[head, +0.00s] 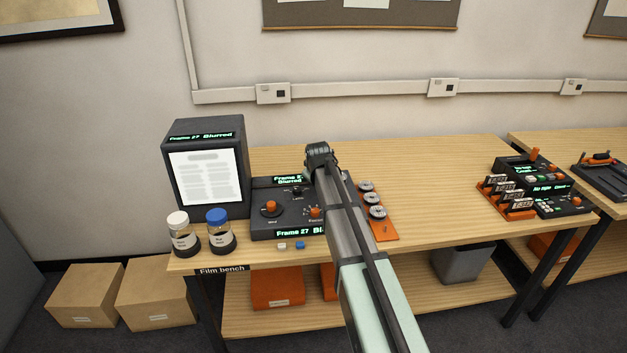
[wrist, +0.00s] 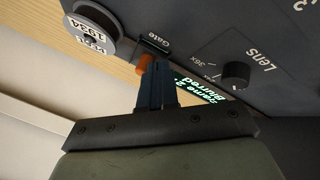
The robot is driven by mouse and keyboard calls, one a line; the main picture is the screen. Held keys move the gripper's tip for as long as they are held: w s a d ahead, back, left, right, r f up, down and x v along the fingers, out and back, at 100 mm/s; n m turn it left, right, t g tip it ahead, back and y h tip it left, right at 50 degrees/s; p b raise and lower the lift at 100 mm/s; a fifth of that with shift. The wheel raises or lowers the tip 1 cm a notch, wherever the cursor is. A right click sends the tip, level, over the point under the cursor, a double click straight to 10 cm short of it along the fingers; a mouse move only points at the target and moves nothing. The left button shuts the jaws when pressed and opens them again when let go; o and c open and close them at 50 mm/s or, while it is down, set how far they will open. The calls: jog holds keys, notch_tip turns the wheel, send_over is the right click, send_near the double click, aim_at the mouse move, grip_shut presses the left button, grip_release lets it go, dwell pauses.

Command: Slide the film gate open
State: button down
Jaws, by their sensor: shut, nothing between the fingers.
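The film reader (head: 262,222) is a dark console on the bench with knobs and green displays reading "Frame 27 Blurred". Its Gate label (wrist: 163,39) shows in the wrist view beside a small orange handle (wrist: 145,64). My gripper (wrist: 156,68) is shut and empty, its dark blue fingertips right beside the orange handle; I cannot tell whether they touch it. The Lens knob (wrist: 237,74) is to the right of the fingers. In the head view my arm covers the console's right part, hiding the gate and my fingertips.
A monitor (head: 206,178) showing a blurred page stands left of the console, with a white-capped jar (head: 181,240) and a blue-capped jar (head: 219,238) in front. Film reels (head: 376,212) sit on an orange tray at right. The bench middle (head: 440,190) is clear.

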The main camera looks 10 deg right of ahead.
dwell(0.3)
jog(key=w, duration=0.4)
jog(key=shift+w, duration=0.35)
jog(key=shift+s+a, duration=0.1)
jog(key=shift+s, duration=0.05)
jog(key=shift+s+a, duration=0.2)
jog(key=s+a, duration=0.2)
jog(key=s, duration=0.1)
jog(key=shift+a+r, duration=0.2)
jog(key=shift+r, duration=0.1)
jog(key=v, duration=0.9)
jog(key=shift+r, duration=0.15)
jog(key=shift+w, duration=0.1)
